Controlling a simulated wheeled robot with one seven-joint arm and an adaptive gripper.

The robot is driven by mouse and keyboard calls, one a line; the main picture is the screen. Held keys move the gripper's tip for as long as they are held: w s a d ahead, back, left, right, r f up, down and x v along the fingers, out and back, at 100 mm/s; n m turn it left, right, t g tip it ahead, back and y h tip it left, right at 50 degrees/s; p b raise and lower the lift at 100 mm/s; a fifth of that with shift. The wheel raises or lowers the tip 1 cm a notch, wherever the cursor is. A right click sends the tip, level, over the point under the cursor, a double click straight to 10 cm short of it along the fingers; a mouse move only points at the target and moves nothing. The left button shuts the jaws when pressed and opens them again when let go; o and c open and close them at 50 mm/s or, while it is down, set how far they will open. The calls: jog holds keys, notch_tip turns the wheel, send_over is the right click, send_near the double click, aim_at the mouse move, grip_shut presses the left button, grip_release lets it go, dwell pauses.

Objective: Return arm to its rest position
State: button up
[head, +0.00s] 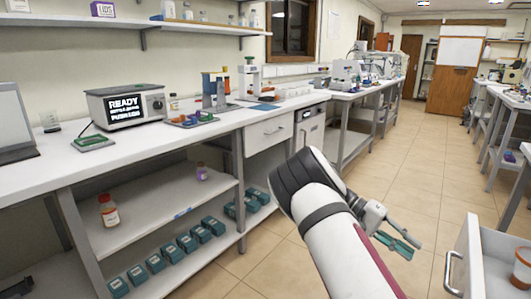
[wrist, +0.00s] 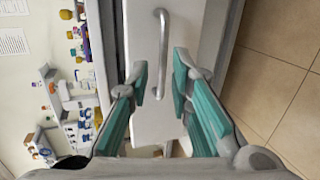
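My arm reaches up from the bottom centre of the head view and bends over to the right. My gripper (head: 408,241) hangs over the floor in the aisle, left of an open drawer. The wrist view shows my gripper (wrist: 161,82) with its two teal fingers spread apart and nothing held. A white drawer front with a metal bar handle (wrist: 162,55) lies ahead of the fingers in that view. I cannot tell the exact gap between handle and fingertips.
The open white drawer (head: 482,270) at the lower right holds an orange-and-white jar (head: 522,265). The left bench (head: 60,170) carries a display device (head: 125,104) and lab equipment. Several teal boxes (head: 187,243) stand on its lower shelf. The tiled aisle (head: 410,150) ahead is clear.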

jog(key=s+a+r+n+t+y, duration=0.1)
jog(key=s+a+r+t+y, duration=0.15)
jog(key=s+a+r, duration=0.35)
jog(key=s+a+r+n+t+y, duration=0.2)
jog(key=s+r+y, duration=0.2)
jog(key=s, duration=0.3)
jog(key=s+a+r+n+t+y, duration=0.1)
jog(key=s+a+r+t+y, duration=0.15)
jog(key=s+a+r, duration=0.35)
jog(key=s+a+f+n+t+y, duration=0.1)
jog(key=s+a+n+t, duration=0.3)
jog(key=s, duration=1.3)
notch_tip(320, 180, up, 24)
jog(key=a+t+p, duration=0.1)
jog(key=t+p, duration=0.2)
jog(key=p, duration=1.9)
jog(key=shift+p, duration=0.3)
jog(key=shift+w+f, duration=0.1)
jog(key=shift+w, duration=0.05)
